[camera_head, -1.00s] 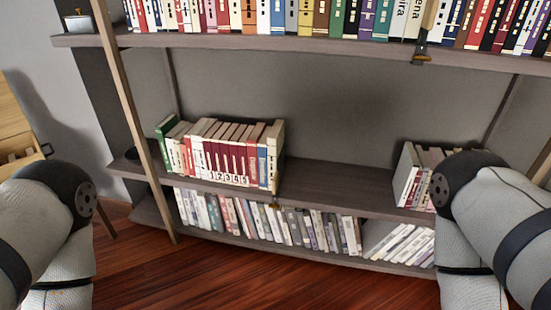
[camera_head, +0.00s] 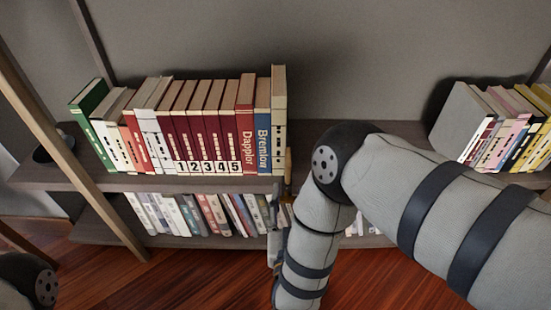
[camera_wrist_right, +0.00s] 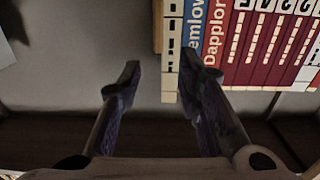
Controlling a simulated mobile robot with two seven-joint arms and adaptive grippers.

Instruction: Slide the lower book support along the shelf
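The lower book support, a small brass-brown upright piece (camera_head: 288,172), shows at the front edge of the middle shelf (camera_head: 350,140), beside the cream end book (camera_head: 279,105). My right arm partly hides it. My right gripper (camera_head: 275,243) is low in front of the shelf, just below the support, and partly hidden by my own wrist. In the right wrist view its two dark fingers (camera_wrist_right: 158,78) are apart with nothing clamped between them. The cream end book (camera_wrist_right: 170,60) shows upside down beyond the fingers, by the right one. My left gripper is not in view.
A row of books (camera_head: 190,125) stands left of the support, with a green book (camera_head: 88,105) at its far end. Another group (camera_head: 500,125) stands at the right. Bare shelf lies between them. More books (camera_head: 190,212) fill the shelf below.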

